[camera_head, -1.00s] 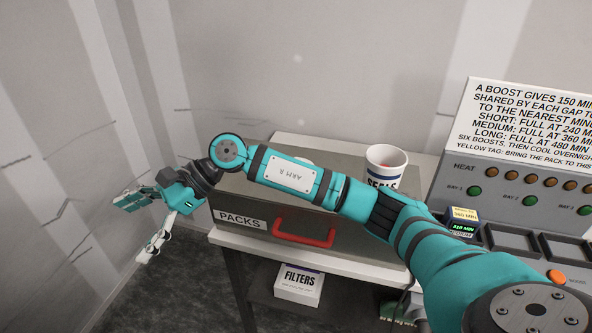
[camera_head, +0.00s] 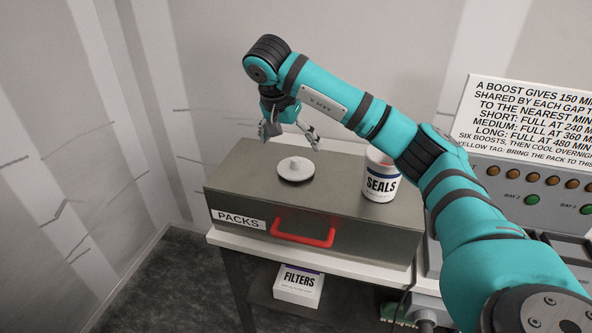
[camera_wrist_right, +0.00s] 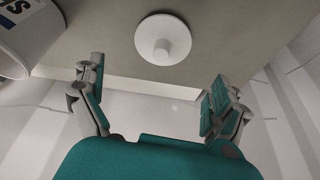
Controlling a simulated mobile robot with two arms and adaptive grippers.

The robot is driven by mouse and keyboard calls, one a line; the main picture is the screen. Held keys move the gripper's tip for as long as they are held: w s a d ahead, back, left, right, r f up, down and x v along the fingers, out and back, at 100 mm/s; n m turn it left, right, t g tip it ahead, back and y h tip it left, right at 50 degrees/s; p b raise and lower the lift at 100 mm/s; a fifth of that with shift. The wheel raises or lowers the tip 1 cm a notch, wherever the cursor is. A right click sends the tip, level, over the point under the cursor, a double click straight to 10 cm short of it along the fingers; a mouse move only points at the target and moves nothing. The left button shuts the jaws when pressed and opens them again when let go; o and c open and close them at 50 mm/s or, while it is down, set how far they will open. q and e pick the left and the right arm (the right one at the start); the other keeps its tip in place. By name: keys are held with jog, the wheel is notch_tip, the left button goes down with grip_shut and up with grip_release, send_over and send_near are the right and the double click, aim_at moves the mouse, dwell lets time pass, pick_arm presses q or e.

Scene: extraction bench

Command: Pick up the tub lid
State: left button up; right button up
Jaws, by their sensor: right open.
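The tub lid (camera_head: 296,169) is a white disc with a small knob. It lies on top of the grey PACKS case (camera_head: 240,184). In the right wrist view the lid (camera_wrist_right: 163,39) shows whole, above and between my fingers. My right gripper (camera_head: 291,136) is open and empty, above and behind the lid in the head view, not touching it. In the wrist view my gripper's fingers (camera_wrist_right: 157,82) are spread wide. The white SEALS tub (camera_head: 381,176) stands right of the lid on the case. My left gripper is not in view.
The case has a red handle (camera_head: 303,231) and sits on a white bench. A FILTERS box (camera_head: 298,285) is on the shelf below. The heat panel (camera_head: 522,183) stands at the right. The case top left of the lid is clear.

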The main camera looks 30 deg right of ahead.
aim_at(296, 159)
jog(key=x, duration=0.3)
jog(key=shift+d+f+p, duration=0.15)
jog(key=shift+f+p, duration=0.2)
jog(key=shift+p, duration=0.05)
jog(key=p+x, duration=0.2)
jog(key=x, duration=0.2)
jog(key=shift+f, duration=0.15)
jog(key=shift+w+d+f, duration=0.1)
jog(key=shift+w+f, duration=0.1)
jog(key=shift+f, duration=0.25)
jog(key=c, duration=0.8)
jog(key=shift+r, duration=0.1)
